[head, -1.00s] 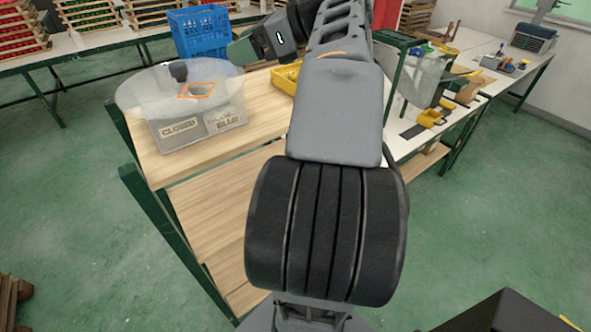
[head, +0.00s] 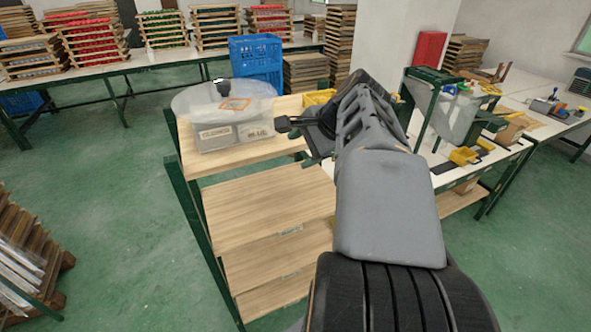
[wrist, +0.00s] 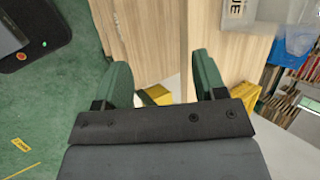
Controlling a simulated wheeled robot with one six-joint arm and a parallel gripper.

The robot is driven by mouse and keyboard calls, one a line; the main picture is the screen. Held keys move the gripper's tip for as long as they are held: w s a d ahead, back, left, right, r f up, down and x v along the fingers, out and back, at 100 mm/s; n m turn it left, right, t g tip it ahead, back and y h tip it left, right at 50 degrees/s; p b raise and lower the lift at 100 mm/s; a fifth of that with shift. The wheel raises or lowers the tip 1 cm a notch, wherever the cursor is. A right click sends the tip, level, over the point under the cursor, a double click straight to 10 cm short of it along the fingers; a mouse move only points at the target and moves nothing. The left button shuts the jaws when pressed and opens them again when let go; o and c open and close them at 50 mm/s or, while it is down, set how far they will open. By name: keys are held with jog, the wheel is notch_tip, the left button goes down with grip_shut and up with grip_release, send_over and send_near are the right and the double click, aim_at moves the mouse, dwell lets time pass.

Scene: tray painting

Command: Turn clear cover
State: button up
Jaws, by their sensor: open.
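The clear cover (head: 197,104) is a round, see-through lid with a dark knob and an orange-outlined square opening. It lies over a box (head: 215,136) with labelled compartments on the wooden shelf top. My gripper (head: 291,130) is right of the box and apart from it, near the right edge of the shelf top. In the wrist view my gripper (wrist: 162,85) has its two green fingers spread wide, with nothing between them. A part of the clear cover (wrist: 298,40) shows at that view's upper right. The arm hides part of the shelf's right side.
The wooden shelf (head: 262,205) has green posts. A blue crate (head: 256,60) stands behind it on a long table with stacked trays. A yellow bin (head: 318,97) is behind my gripper. A white table (head: 505,150) with tools is at right.

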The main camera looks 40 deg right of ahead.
jog(key=a+f+n, duration=0.1)
jog(key=n, duration=0.1)
jog(key=s+a+f+n+g, duration=0.1)
jog(key=n, duration=0.1)
jog(key=a+f+n+h+p, duration=0.1)
jog(key=f, duration=0.1)
jog(key=shift+s+a+f+n+g, duration=0.1)
jog(key=shift+s+a+n+g, duration=0.15)
jog(key=shift+n+g, duration=0.15)
